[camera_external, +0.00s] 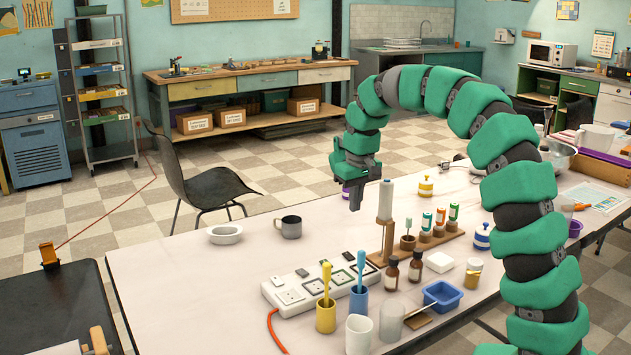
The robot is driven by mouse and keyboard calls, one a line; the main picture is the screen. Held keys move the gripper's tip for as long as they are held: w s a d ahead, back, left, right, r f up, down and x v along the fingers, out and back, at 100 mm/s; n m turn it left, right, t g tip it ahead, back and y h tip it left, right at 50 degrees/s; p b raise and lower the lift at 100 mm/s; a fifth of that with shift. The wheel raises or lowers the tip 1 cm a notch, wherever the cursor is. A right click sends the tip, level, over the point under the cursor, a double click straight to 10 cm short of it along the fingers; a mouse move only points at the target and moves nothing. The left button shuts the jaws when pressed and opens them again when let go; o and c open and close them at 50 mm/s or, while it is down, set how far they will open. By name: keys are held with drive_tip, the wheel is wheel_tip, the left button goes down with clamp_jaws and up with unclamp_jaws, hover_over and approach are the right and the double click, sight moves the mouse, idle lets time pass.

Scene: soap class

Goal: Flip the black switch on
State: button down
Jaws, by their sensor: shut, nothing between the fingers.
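A long white power strip (292,296) lies on the pale table, with several square sockets and small dark parts along its top. A dark-framed element (361,267) sits near its right end. It is too small to tell which part is the black switch or how it is set. My gripper (355,206) hangs pointing down above the table, beyond and above the strip's right end. Its fingers are shut and empty, apart from the strip.
A yellow cup (326,318) and a blue cup (359,302), each holding a brush, stand before the strip and partly hide it. A wooden stand with a white cylinder (386,201) is right of my gripper.

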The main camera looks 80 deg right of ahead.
drive_tip(key=w+d+b, duration=0.1)
drive_tip(key=b, duration=0.2)
drive_tip(key=shift+d+b, duration=0.1)
drive_tip(key=shift+b, duration=0.25)
idle(0.3)
